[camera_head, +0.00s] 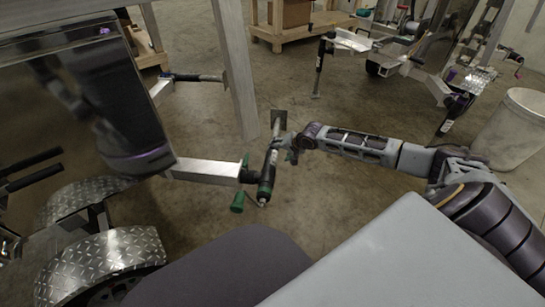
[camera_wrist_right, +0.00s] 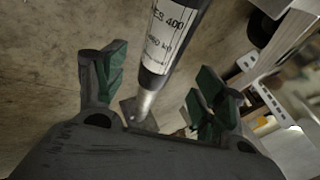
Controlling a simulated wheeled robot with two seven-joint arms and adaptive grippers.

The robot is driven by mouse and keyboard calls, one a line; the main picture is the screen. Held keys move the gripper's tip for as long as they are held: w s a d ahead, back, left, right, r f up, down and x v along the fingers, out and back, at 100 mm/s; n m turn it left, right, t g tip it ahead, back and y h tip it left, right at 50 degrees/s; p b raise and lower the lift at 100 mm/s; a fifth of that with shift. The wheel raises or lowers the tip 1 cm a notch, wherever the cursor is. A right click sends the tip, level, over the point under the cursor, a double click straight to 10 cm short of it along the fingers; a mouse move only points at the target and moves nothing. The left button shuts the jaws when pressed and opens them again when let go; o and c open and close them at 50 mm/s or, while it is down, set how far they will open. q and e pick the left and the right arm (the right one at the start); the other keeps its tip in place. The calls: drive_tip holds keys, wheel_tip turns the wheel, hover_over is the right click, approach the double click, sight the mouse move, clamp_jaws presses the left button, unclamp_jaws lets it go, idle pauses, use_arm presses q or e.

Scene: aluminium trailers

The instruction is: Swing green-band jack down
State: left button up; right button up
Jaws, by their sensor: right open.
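The green-band jack (camera_head: 269,168) is on the end of a bare metal drawbar (camera_head: 205,172) in the head view. It lies about level, its square foot plate (camera_head: 278,118) pointing away from me and its green band near me. My right gripper (camera_head: 288,146) is at the jack's right side, around mid-tube. In the right wrist view the open right gripper (camera_wrist_right: 160,75) has green-padded fingers on both sides of the labelled jack tube (camera_wrist_right: 172,35); contact cannot be told. My left gripper is out of view.
A shiny trailer body (camera_head: 85,100) and diamond-plate fenders (camera_head: 100,262) are at left. An upright metal post (camera_head: 235,70) stands behind the drawbar. Another jack (camera_head: 319,70) and a white bucket (camera_head: 512,130) are farther right. The floor around the jack is clear.

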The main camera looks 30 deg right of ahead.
sight(275, 153)
drive_tip(key=b+x, duration=0.1)
drive_tip(key=x, duration=0.1)
drive_tip(key=shift+w+f, duration=0.1)
drive_tip(key=shift+f, duration=0.2)
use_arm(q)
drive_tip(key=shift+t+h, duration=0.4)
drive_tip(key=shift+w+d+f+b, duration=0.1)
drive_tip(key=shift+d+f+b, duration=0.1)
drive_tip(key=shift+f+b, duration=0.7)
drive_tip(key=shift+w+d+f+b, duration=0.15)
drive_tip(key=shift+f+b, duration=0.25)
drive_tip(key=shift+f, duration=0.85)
use_arm(e)
drive_tip(key=shift+x, duration=2.5)
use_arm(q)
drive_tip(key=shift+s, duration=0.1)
use_arm(e)
drive_tip(key=shift+a+r, duration=0.1)
drive_tip(key=shift+c, duration=0.3)
drive_tip(key=c, duration=1.4)
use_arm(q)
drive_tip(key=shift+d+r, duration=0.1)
